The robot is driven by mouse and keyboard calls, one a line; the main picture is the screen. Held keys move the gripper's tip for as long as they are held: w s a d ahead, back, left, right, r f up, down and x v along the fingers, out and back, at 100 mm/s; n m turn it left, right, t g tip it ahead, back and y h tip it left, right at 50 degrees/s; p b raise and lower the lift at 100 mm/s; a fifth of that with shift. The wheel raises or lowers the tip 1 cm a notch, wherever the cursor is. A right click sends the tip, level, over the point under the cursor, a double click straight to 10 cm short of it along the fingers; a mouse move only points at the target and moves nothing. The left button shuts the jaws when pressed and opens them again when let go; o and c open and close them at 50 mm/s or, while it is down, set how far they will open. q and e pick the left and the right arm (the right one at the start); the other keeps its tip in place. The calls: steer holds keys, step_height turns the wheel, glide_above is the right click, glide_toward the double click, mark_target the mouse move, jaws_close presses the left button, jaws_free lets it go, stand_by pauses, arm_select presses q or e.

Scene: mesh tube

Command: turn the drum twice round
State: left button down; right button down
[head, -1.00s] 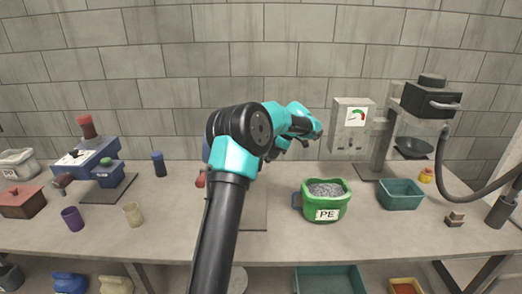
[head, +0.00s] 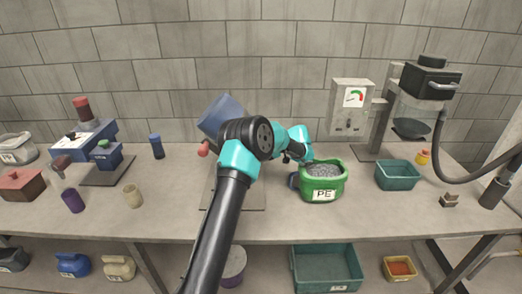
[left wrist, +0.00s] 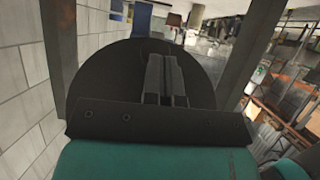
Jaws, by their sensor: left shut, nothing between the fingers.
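The drum (head: 220,114), a blue-grey cylinder, leans with its upper end to the left at the back middle of the table. My arm hides its lower right part. A red knob (head: 203,148) shows at its lower left. My left gripper (head: 287,157) is to the right of the drum, beside the green bucket; its fingertips are hard to make out in the head view. In the left wrist view its fingers (left wrist: 165,80) are together and empty, in front of a dark round disc (left wrist: 105,75) between two grey posts. I cannot tell whether they touch it.
A green bucket (head: 323,190) marked PE holds grey granules. A teal tray (head: 397,182), a gauge box (head: 351,106) and a black-headed machine (head: 430,80) stand to the right. A blue machine (head: 85,142) and cups are at the left.

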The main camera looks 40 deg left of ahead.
arm_select(q)
steer(key=shift+s+a+f, duration=0.1)
steer(key=shift+s+a, duration=0.05)
stand_by(0.5)
steer(key=v, duration=1.4)
steer(key=shift+s+r, duration=0.3)
steer(key=shift+s, duration=0.05)
steer(key=c, duration=1.9)
jaws_free()
